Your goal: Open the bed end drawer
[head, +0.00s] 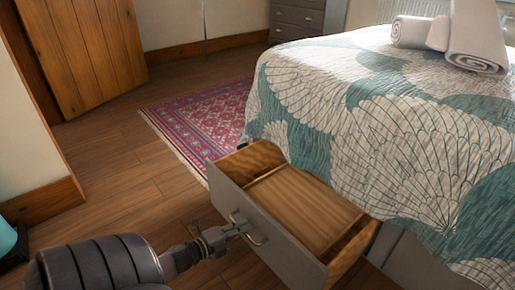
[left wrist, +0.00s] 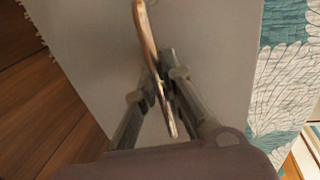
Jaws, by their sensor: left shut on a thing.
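The bed end drawer (head: 268,231) is grey-fronted with a wooden inside and stands pulled well out from the foot of the bed. Its metal handle (head: 250,232) is on the front face. My left gripper (head: 232,231) is at the handle, and its fingers are shut on it. In the left wrist view, the fingers (left wrist: 163,88) close around the handle bar (left wrist: 152,55) in front of the plain grey drawer front (left wrist: 215,50). The drawer looks empty, with a bare wooden bottom. My right gripper is not in view.
The bed (head: 390,130) has a teal and cream patterned cover and rolled towels (head: 478,40) on top. A red rug (head: 205,118) lies beside it. A wooden door (head: 85,45) and grey chest (head: 297,18) stand behind. Wooden floor (head: 115,165) is clear left of the drawer.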

